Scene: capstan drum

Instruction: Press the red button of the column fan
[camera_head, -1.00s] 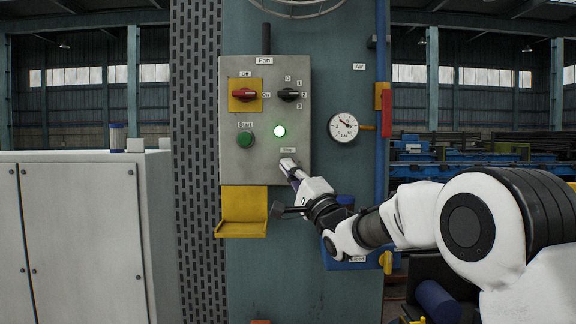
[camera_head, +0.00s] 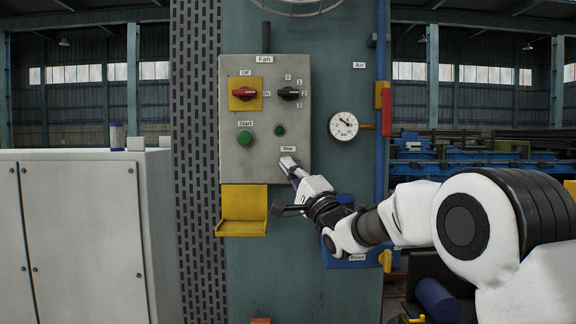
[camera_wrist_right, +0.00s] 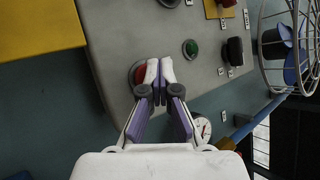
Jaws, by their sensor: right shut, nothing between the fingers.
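The grey fan control panel (camera_head: 300,130) is fixed to the teal column. Its red button (camera_wrist_right: 140,74) shows in the right wrist view, partly hidden behind my fingertips; in the head view my gripper covers it, just below the "Stop" label (camera_head: 288,148). My right gripper (camera_head: 287,163) is shut and empty, with its tips at the red button. In the right wrist view the closed fingertips (camera_wrist_right: 159,72) overlap the button's right side and seem to touch it. The small indicator lamp (camera_head: 280,130) is dark green, unlit. My left gripper is out of view.
The panel also carries a green Start button (camera_head: 245,138), a red switch on a yellow plate (camera_head: 245,104) and a black selector (camera_head: 289,94). A yellow tray (camera_head: 242,228) hangs below. A gauge (camera_head: 343,126) and blue pipe (camera_head: 382,60) are at right.

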